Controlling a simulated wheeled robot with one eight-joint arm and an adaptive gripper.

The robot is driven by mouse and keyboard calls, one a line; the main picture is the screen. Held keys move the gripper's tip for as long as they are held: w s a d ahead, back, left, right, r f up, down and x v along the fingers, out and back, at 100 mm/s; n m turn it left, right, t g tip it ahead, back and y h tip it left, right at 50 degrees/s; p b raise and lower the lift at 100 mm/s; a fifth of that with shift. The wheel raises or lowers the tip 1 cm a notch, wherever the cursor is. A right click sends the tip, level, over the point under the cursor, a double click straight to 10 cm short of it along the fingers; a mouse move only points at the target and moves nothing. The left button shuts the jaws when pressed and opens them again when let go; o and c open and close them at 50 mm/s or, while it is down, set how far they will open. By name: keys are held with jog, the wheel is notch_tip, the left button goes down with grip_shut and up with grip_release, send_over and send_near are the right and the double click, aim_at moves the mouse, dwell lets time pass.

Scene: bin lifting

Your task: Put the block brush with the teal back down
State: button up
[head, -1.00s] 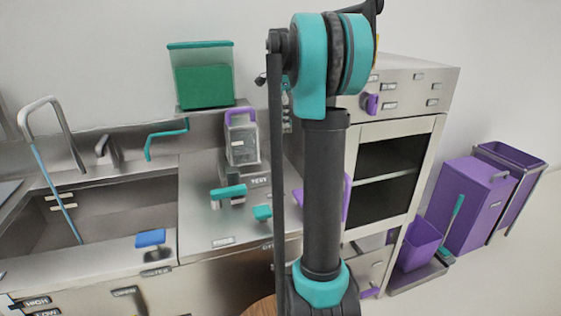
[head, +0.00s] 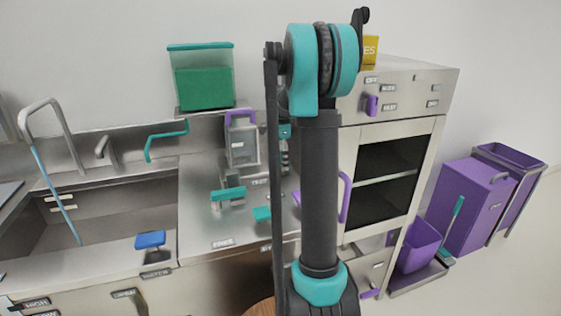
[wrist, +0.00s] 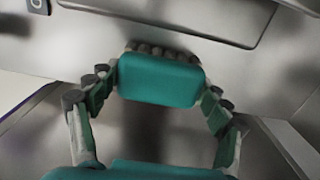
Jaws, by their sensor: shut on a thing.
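The block brush (wrist: 160,82) shows in the wrist view, with its teal back facing the camera and a row of grey-brown bristles along its far edge. My gripper (wrist: 160,88) has a finger on each side of it and is shut on it. A steel surface lies beyond the brush; I cannot tell whether they touch. In the head view my arm hides most of the gripper, and I cannot make out the held brush there.
On the steel counter (head: 205,225) are a teal-topped item (head: 228,194), a smaller teal item (head: 262,214) and a purple-handled grater-like box (head: 241,146). A sink (head: 95,215) with a blue-topped item (head: 150,239) is left. A cabinet (head: 448,83) stands right.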

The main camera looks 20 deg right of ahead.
aim_at(281, 158)
jog(key=shift+f, duration=0.25)
jog(key=o, duration=1.2)
notch_tip(281, 158, up, 12)
jog(key=shift+r, duration=0.15)
jog(key=shift+s, duration=0.1)
